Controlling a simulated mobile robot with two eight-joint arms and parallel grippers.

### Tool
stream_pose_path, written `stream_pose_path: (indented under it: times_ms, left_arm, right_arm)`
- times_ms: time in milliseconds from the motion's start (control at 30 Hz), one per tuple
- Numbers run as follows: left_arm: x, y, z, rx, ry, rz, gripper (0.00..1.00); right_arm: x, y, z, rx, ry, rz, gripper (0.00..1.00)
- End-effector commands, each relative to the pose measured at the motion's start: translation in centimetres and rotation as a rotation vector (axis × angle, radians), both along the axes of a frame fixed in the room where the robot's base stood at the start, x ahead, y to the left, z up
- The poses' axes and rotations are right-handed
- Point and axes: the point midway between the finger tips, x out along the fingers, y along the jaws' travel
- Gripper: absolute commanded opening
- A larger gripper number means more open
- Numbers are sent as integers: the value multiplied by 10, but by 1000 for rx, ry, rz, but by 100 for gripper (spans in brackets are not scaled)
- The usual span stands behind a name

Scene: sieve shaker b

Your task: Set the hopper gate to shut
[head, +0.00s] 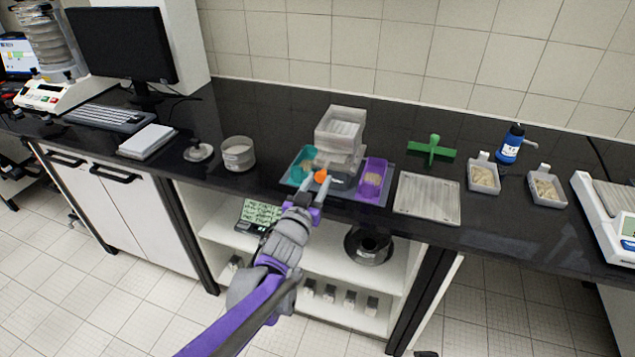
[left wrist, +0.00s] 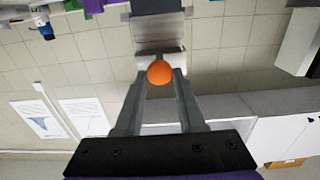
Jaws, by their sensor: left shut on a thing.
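The hopper (head: 341,128), a pale grey box, stands at the back middle of the bench on its splitter body (head: 340,160). It also shows at the top of the left wrist view (left wrist: 160,30). An orange ball knob (head: 320,176) sits at the front of this body. My left gripper (head: 310,187) is shut on the orange knob, which shows between its fingertips in the left wrist view (left wrist: 160,73). The gate plate itself is too small and covered to make out. My right gripper is not in view.
A teal bin (head: 302,165) and a purple bin (head: 373,178) flank the splitter on a blue-grey tray (head: 384,200). A sieve pan (head: 238,153) stands left; a flat grey tray (head: 427,198) and a green cross-shaped piece (head: 431,150) lie right. Open shelves are below the front edge.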

Motion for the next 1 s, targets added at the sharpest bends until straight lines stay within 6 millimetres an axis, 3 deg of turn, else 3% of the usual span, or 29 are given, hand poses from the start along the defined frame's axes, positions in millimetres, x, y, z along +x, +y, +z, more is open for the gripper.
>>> stream_pose_path:
  times_ms: [900, 1000]
  left_arm:
    - [0, 0, 0, 0, 0, 0, 0]
    - [7, -2, 0, 0, 0, 0, 0]
  right_arm:
    - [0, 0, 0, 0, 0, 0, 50]
    - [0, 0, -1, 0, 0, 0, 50]
